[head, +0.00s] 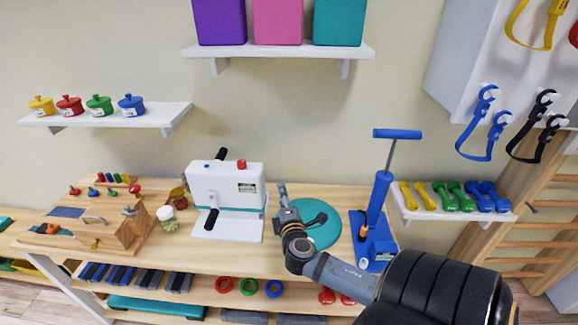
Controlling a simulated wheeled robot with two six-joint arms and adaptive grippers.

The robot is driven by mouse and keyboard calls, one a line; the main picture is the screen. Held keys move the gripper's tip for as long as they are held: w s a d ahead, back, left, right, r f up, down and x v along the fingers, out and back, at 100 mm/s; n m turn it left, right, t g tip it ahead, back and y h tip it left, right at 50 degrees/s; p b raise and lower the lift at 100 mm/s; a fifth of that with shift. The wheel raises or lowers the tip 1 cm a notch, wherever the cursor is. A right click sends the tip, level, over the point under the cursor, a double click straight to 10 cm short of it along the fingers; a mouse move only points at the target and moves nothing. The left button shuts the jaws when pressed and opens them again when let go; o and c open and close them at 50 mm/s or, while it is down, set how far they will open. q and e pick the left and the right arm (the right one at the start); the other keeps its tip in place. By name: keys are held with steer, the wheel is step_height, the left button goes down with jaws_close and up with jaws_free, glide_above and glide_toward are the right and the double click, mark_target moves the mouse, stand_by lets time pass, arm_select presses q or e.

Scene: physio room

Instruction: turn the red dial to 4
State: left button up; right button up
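A white box-shaped device (226,187) stands on the wooden bench, with black handles at its top and front. A small red knob (241,164) sits on its top edge at the right. The wooden activity board (125,228) at the left also carries small red knobs, one of them at its upper right (135,189). Numbers are too small to read, so I cannot tell any dial's setting. My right gripper (282,190) is just right of the white device, apart from the red knob. Its fingers are too small and edge-on to judge. My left gripper is not in view.
A teal disc (318,224) lies behind my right gripper. A blue pump (379,210) with a tall handle stands right of it. A jar (167,218) stands between board and device. A wall shelf (105,115) with several small pots hangs above the board.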

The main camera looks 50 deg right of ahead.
steer(key=s+a+f+m+g+y, duration=0.3)
steer(key=s+a+f+m+g, duration=0.4)
steer(key=f, duration=0.4)
steer(key=shift+s+f+m, duration=0.25)
steer(key=shift+s+m, duration=0.35)
steer(key=shift+s, duration=0.55)
